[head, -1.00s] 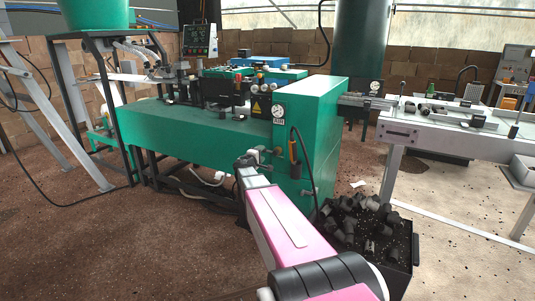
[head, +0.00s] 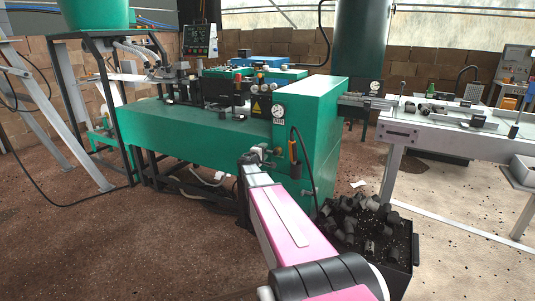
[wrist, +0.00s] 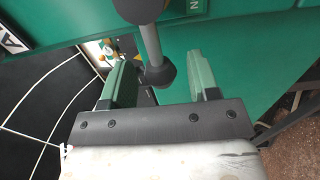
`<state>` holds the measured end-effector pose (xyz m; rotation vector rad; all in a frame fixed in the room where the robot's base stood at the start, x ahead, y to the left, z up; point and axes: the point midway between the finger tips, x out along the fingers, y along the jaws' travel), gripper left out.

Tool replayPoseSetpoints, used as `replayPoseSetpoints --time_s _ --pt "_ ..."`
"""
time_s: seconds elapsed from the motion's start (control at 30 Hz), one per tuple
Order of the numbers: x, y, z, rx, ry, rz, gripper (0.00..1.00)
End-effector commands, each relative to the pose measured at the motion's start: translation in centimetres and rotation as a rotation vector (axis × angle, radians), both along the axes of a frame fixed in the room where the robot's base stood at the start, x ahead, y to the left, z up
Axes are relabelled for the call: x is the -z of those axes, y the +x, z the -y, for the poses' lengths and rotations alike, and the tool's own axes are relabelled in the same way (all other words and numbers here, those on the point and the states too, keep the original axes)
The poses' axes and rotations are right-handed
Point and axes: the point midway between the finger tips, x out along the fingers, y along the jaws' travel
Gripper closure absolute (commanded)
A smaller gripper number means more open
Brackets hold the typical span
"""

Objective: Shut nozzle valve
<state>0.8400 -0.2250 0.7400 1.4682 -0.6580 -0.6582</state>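The nozzle valve seems to be the grey rod (wrist: 152,42) with dark rounded ends in the wrist view, in front of the green machine. Its lower dark end (wrist: 160,75) shows between the two green fingers of my gripper (wrist: 160,68). The fingers are spread, with a gap visible on each side of it; I see no contact. In the head view my gripper (head: 249,160) is at the front face of the green machine (head: 190,140), beside small fittings. The valve is too small and partly covered there to make out its position.
A pressure gauge (head: 278,112) and an orange-handled tool (head: 293,152) on a black cable are on the machine right of my gripper. A black bin (head: 398,262) of dark plugs stands at lower right. A white-framed table (head: 440,140) is at right.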

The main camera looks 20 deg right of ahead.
Motion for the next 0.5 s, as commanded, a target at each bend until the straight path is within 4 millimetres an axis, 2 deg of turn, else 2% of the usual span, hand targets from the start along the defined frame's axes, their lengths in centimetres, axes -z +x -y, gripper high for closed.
replayPoseSetpoints --time_s 0.03,0.1,0.5 --pt "0.0 -0.01 -0.01 0.0 0.0 0.0 0.58" --pt "0.01 -0.01 -0.01 0.0 0.0 0.0 0.8" --pt "-0.09 -0.04 -0.02 0.0 0.008 0.009 0.8"
